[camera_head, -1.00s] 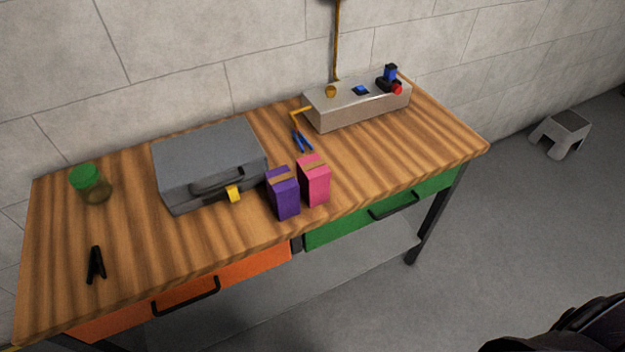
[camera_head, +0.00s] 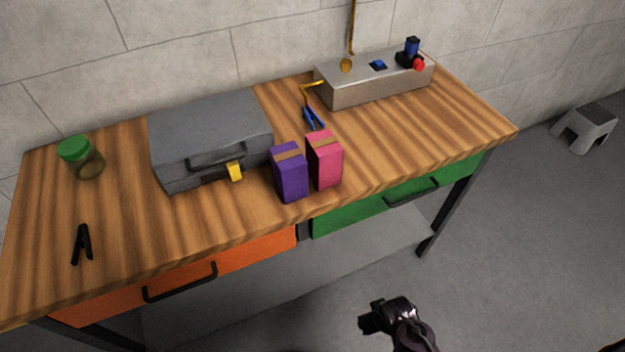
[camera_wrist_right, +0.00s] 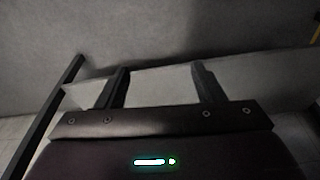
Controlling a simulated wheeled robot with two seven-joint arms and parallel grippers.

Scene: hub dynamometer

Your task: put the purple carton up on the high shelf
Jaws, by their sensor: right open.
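The purple carton (camera_head: 290,175) stands upright near the front edge of the wooden workbench (camera_head: 400,130), just left of a pink carton (camera_head: 325,161). My right gripper (camera_head: 372,318) is low in front of the bench, below the tabletop and well apart from the carton. In the right wrist view its two fingers (camera_wrist_right: 160,80) are spread with nothing between them. My left gripper is not in view. No high shelf shows in these frames.
A grey toolbox (camera_head: 210,140) sits left of the cartons. A green-lidded jar (camera_head: 82,158), black clamp (camera_head: 82,244), blue pliers (camera_head: 313,118) and metal box (camera_head: 375,82) are also on the bench. A lower shelf (camera_head: 340,255) and a step stool (camera_head: 585,128) are visible.

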